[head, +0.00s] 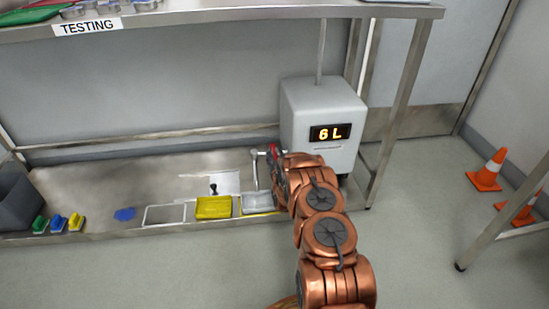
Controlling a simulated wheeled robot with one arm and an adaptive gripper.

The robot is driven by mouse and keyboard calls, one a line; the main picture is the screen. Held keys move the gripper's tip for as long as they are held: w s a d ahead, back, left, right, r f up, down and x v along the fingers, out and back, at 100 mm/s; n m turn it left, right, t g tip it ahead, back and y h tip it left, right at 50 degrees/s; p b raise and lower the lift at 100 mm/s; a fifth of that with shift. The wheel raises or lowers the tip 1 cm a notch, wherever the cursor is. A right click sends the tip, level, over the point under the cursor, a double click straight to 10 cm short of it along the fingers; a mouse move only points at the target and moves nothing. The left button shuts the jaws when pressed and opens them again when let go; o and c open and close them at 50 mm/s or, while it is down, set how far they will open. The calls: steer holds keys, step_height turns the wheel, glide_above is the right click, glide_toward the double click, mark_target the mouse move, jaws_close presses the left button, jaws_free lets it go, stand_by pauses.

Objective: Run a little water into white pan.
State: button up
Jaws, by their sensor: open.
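A pale, whitish pan (258,203) sits on the low metal shelf below the silver tap (254,166), partly covered by my arm at its right. The tap stands in front of the grey-white tank, with a small red part (274,152) beside it that looks like its handle. My gripper (279,170) is at the tap, close to the red part. The fingers are small and mostly hidden by my copper arm; I cannot tell whether they touch the tap. No water stream is discernible.
The tank (323,112) shows "6 L". Left of the pale pan are a yellow pan (213,207), a light-rimmed tray (165,215), a blue patch (125,214) and small coloured brushes (58,223). A shelf (200,17) labelled TESTING is above. Orange cones (488,171) stand right.

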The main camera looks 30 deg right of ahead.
jaws_close()
stand_by(0.6)
